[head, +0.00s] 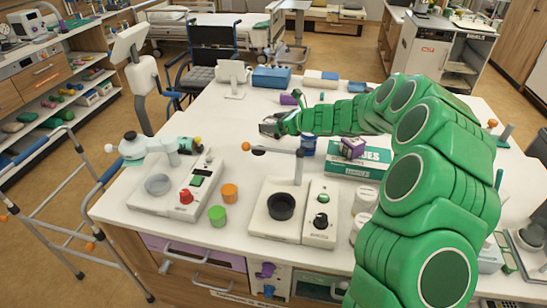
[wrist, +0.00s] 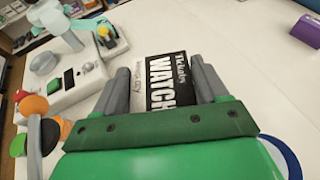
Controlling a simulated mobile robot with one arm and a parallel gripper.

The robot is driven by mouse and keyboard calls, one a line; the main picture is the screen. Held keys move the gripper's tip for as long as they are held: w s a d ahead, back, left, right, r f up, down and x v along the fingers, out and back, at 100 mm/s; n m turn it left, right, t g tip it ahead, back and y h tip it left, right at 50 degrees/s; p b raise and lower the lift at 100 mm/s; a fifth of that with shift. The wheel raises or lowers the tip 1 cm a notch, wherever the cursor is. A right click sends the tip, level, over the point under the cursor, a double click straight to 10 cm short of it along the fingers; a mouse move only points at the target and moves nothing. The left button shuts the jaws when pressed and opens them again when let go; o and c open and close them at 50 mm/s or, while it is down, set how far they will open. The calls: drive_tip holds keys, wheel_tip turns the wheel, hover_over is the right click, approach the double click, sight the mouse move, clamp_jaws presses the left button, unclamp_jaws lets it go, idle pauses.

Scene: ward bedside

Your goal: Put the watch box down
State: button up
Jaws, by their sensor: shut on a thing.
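The watch box (wrist: 168,85) is black and white with "WATCH" printed on its face. In the wrist view it sits between the two grey fingers of my gripper (wrist: 160,68), which is shut on it. In the head view my gripper (head: 270,126) is at the end of the green arm, over the middle of the white table (head: 225,115). There the box is small and dark at the fingertips and mostly hidden by them. I cannot tell whether its underside touches the table.
Two devices (head: 185,190) (head: 293,212) stand in front. Bare tabletop lies left of the gripper.

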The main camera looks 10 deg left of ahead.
drive_tip(key=shift+s+f, duration=0.1)
drive_tip(key=shift+f, duration=4.9)
drive_tip(key=shift+f, duration=0.15)
drive_tip(key=o, duration=1.1)
drive_tip(key=shift+d+r, duration=0.1)
drive_tip(key=shift+r, duration=0.1)
drive_tip(key=v, duration=1.2)
